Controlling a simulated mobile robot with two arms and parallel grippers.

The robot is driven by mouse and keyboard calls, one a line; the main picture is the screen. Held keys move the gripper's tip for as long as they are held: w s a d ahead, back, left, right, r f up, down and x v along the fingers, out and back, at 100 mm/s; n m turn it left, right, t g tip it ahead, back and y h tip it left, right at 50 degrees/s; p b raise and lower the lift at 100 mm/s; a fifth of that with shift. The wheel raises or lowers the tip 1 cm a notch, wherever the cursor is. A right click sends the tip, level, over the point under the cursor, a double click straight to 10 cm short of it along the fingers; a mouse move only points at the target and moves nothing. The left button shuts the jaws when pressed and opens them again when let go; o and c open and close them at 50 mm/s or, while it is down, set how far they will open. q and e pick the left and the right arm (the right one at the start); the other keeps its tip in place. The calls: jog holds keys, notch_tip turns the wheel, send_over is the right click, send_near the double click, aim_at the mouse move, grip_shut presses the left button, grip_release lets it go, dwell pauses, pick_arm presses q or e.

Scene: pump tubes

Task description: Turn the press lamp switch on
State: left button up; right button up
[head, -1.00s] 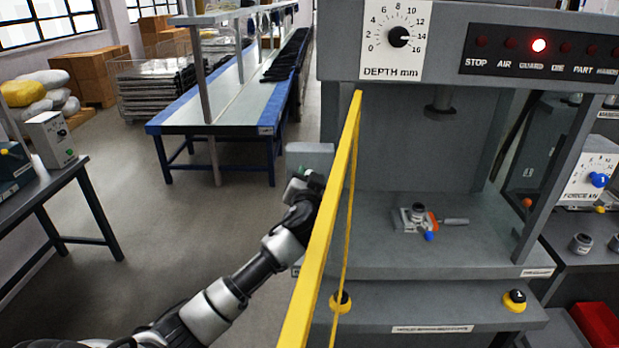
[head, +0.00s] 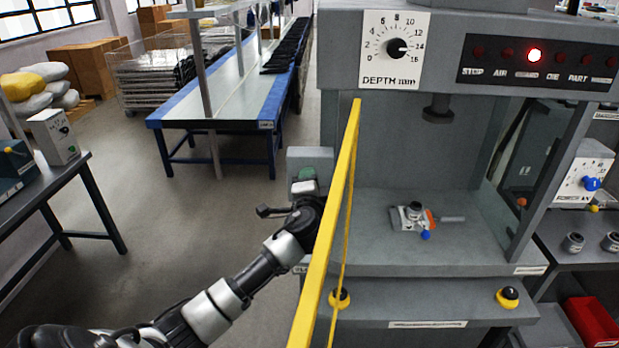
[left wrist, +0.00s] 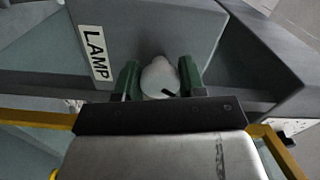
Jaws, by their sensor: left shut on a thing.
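The press lamp switch is a pale round knob (left wrist: 159,77) with a dark pointer mark, on a grey box (left wrist: 135,35) with a white LAMP label (left wrist: 96,53). In the left wrist view the green finger pads of my left gripper (left wrist: 158,82) close on both sides of the knob. In the head view the grey box (head: 310,155) sits at the left side of the press (head: 430,285). My left gripper (head: 304,182) is in front of it, and the knob is hidden there. My right gripper is not in view.
A yellow guard frame (head: 333,215) stands just right of my left wrist. A red light (head: 534,56) glows over GUARD on the panel. A small fixture (head: 413,217) lies on the press bed.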

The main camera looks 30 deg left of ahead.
pick_arm(q)
jog(key=shift+m+p, duration=0.5)
jog(key=shift+m, duration=0.7)
jog(key=shift+f, duration=0.1)
jog(key=o, duration=0.9)
jog(key=shift+o, duration=0.2)
jog(key=b+v, duration=0.3)
jog(key=v, duration=0.7)
jog(key=shift+s+d, duration=0.2)
jog(key=shift+s, duration=0.15)
